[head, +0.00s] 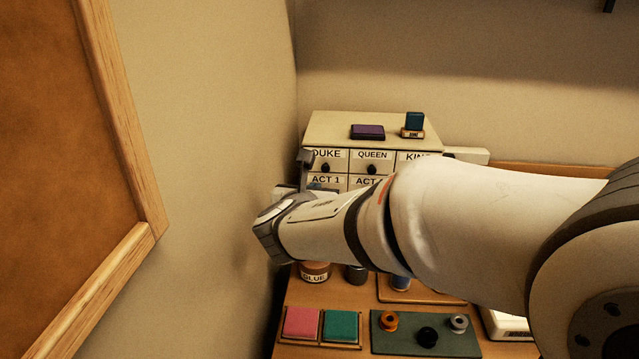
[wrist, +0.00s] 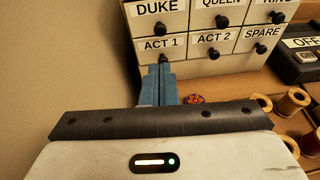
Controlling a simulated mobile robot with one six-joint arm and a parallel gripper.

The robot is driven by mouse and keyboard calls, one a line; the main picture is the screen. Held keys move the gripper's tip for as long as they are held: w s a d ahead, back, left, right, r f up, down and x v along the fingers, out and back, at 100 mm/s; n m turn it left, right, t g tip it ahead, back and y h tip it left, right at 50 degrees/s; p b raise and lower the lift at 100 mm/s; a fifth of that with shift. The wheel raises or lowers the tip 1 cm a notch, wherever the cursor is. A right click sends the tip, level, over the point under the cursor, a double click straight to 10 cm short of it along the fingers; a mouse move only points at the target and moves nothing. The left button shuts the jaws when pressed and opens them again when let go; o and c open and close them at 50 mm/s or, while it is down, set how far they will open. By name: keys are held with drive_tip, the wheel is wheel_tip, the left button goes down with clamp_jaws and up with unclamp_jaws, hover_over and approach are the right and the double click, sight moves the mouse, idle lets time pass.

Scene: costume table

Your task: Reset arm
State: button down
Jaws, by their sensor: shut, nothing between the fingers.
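My gripper (wrist: 159,70) shows in the wrist view as two blue-grey fingers pressed together, shut and empty. Its tips appear in front of the ACT 1 drawer (wrist: 160,46), over that drawer's knob in the picture; I cannot tell whether they touch it. In the head view my arm reaches from the right across the table towards the left wall, and its wrist end hides part of the drawer cabinet (head: 325,128). The fingers are hard to make out there.
A purple box (head: 368,132) and a teal block (head: 414,120) sit on the cabinet. A framed board (head: 130,150) hangs at left.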

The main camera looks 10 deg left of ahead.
drive_tip(key=s+d+f+m+g+h+p, duration=0.15)
drive_tip(key=s+d+m+g, duration=0.3)
drive_tip(key=d+m, duration=0.55)
drive_tip(key=s+d+f+m+g+h+p, duration=0.1)
drive_tip(key=s+d+m+g+h+p, duration=0.15)
drive_tip(key=s+d+m, duration=0.7)
drive_tip(key=s+d+f+m+g+y+p, duration=0.1)
drive_tip(key=s+d+m+g+y, duration=0.3)
drive_tip(key=m, duration=1.2)
drive_tip(key=s+d+f+g, duration=0.1)
drive_tip(key=s, duration=0.3)
drive_tip(key=shift+d+f+y+p, duration=0.2)
drive_tip(key=shift+d+y+p, duration=0.05)
drive_tip(key=shift+y+p, duration=0.05)
drive_tip(key=c, duration=2.2)
unclamp_jaws()
drive_tip(key=shift+s, duration=0.1)
